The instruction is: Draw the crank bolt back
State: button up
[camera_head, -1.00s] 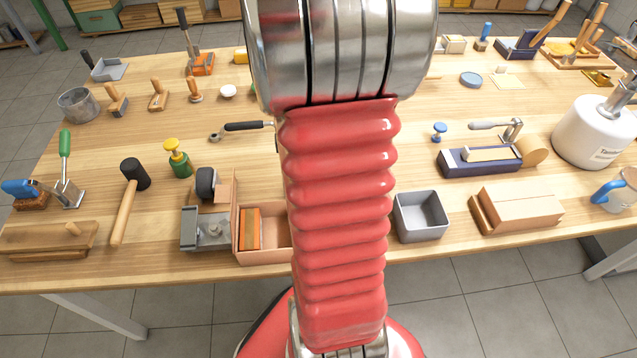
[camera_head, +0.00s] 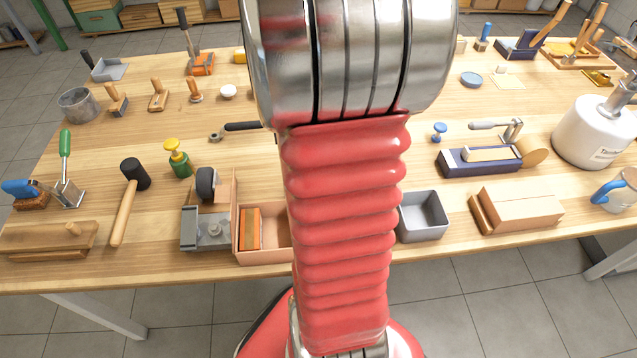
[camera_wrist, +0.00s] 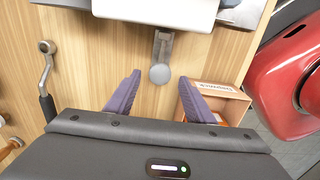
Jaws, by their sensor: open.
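My gripper (camera_wrist: 159,76) is open, with its two purple fingers apart and nothing held between them. A grey metal slide with a round grey knob (camera_wrist: 160,74) lies ahead, and the knob shows between the fingertips. I cannot tell how far below the fingers it is. A bent metal crank with a black handle (camera_wrist: 46,85) lies to the left in the wrist view, apart from the fingers. I cannot tell for sure which of these is the crank bolt. In the head view my arm hides the gripper and the slide; a black handle (camera_head: 243,126) shows left of the arm.
A white block (camera_wrist: 160,8) stands beyond the slide. An open cardboard box (camera_wrist: 232,100) is close to the right finger; it also shows in the head view (camera_head: 275,255). A grey square tray (camera_head: 423,232) stands right of my arm. Bare wood lies between crank and slide.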

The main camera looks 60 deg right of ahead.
jog(key=shift+r, duration=2.15)
jog(key=shift+w+a+r, duration=0.15)
jog(key=shift+w+r, duration=0.05)
jog(key=shift+w, duration=0.05)
jog(key=w+a+r+m+t+h, duration=0.2)
jog(key=w+a+r+m+t, duration=0.2)
jog(key=w+a+r, duration=0.5)
jog(key=s+a+r+m+y, duration=0.1)
jog(key=s+a+m, duration=0.1)
jog(key=s+a, duration=0.3)
jog(key=s+a+r+m+t+y, duration=0.1)
jog(key=s+a, duration=0.4)
jog(key=a, duration=0.8)
jog(key=shift+s+a+r+m+t, duration=0.15)
jog(key=shift+a+r+m+t, duration=0.2)
jog(key=shift+r+m, duration=0.25)
